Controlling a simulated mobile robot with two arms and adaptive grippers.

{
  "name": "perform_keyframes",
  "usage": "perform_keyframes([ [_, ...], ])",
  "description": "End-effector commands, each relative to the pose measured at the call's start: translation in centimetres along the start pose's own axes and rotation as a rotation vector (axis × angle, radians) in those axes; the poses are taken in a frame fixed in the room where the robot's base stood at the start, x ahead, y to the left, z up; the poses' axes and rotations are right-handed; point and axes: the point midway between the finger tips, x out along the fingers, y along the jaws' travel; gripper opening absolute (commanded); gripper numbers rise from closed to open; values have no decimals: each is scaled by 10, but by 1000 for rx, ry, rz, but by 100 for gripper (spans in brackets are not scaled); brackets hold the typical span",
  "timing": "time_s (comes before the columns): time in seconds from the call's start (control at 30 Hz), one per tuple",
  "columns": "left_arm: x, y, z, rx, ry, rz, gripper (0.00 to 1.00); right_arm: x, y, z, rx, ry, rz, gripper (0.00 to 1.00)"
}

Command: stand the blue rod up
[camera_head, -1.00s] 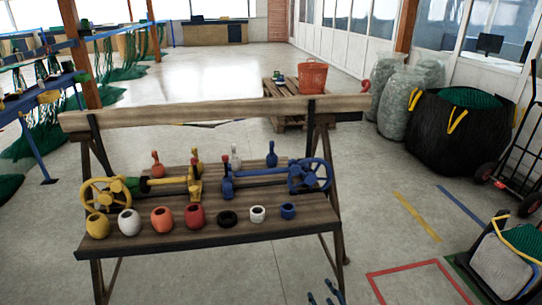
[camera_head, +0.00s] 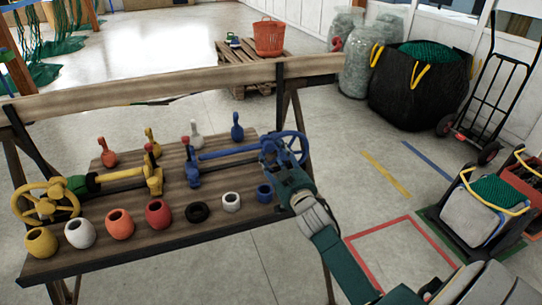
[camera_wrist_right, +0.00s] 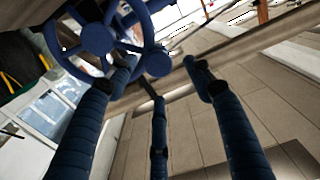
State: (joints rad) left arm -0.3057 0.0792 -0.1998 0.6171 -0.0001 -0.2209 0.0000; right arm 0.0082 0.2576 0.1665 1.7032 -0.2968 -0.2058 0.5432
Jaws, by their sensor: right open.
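The blue rod (camera_head: 228,152) lies nearly level over the wooden bench (camera_head: 110,262). It runs from a blue upright fitting (camera_head: 192,170) at its left to a blue handwheel (camera_head: 297,142) at its right. My right gripper (camera_head: 268,150) is at the wheel end of the rod, overlapping the wheel; contact cannot be told. My left gripper is out of view.
A yellow rod (camera_head: 122,174) with a yellow wheel lies at left. Several coloured rings, including a blue one (camera_head: 264,193), line the front edge. Pegs, including a blue one (camera_head: 237,128), stand behind. A wooden beam (camera_head: 180,84) crosses behind the bench.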

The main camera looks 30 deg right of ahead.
Motion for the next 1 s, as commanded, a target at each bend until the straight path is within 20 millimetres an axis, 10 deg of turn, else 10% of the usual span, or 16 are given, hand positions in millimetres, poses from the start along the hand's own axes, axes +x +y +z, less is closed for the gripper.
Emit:
perform_keyframes([
  [0.57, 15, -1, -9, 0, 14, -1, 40, 33, 0, 1, 1, -3, 0, 51],
  [0.83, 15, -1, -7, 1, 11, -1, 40, 33, 0, 1, 1, -3, 1, 2],
  [1.0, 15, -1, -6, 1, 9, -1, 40, 33, 0, 1, 2, -3, 1, 0],
])
